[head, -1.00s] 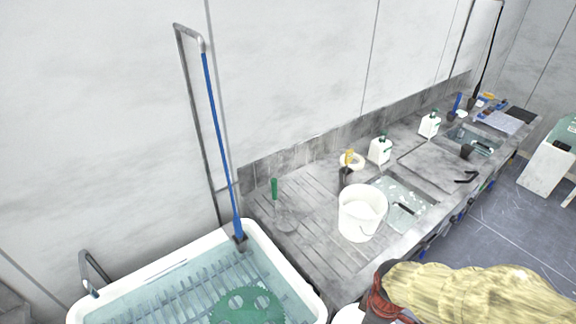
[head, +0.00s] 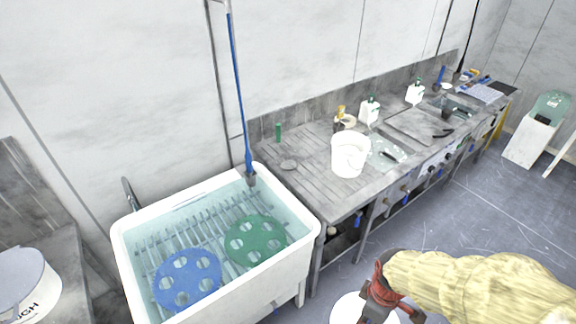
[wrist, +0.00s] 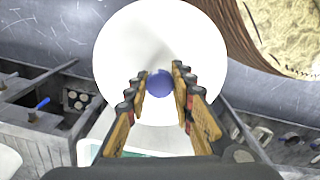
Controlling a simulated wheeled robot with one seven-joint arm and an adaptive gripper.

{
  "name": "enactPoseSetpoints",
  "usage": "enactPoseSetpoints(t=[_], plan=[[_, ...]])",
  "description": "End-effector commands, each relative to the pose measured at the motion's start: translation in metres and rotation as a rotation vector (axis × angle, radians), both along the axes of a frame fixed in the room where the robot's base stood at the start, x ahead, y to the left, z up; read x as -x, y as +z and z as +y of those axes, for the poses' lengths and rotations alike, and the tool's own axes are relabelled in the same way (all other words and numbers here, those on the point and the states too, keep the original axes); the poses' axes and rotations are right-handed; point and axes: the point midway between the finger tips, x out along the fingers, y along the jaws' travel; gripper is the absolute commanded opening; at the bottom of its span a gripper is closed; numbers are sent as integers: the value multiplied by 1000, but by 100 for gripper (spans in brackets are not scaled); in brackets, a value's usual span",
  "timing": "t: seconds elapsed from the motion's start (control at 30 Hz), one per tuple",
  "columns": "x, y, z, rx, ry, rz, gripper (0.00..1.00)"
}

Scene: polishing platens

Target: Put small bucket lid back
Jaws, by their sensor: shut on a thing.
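My gripper (head: 380,296) is at the lower right of the head view, low in front of the bench. In the wrist view its two fingers (wrist: 160,88) are shut on the blue knob (wrist: 159,83) of a round white lid (wrist: 125,50). The lid (head: 345,309) also shows at the bottom edge of the head view, partly cut off and partly behind the gripper. A small white bucket (head: 348,158) stands upright and open on the bench, well above and left of the gripper in the picture. Its inside is only partly visible.
The grey bench (head: 308,150) runs along the wall with white bottles (head: 368,111) and sinks behind the bucket. A white water tub (head: 285,268) with a blue disc (head: 187,284) and a green disc (head: 256,243) stands at left. Another white bucket (head: 30,300) is at far left. Open floor (head: 480,215) lies right.

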Motion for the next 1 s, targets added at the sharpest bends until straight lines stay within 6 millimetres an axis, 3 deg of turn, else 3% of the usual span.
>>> enactPoseSetpoints(t=[0.3,0.57,0.77,1.0], plan=[[-4,2,0,0,-166,-1,0],[-40,18,-2,0,-370,-1,0],[-96,22,-3,0,-597,0,0],[-178,-5,-1,1,-863,3,0]])
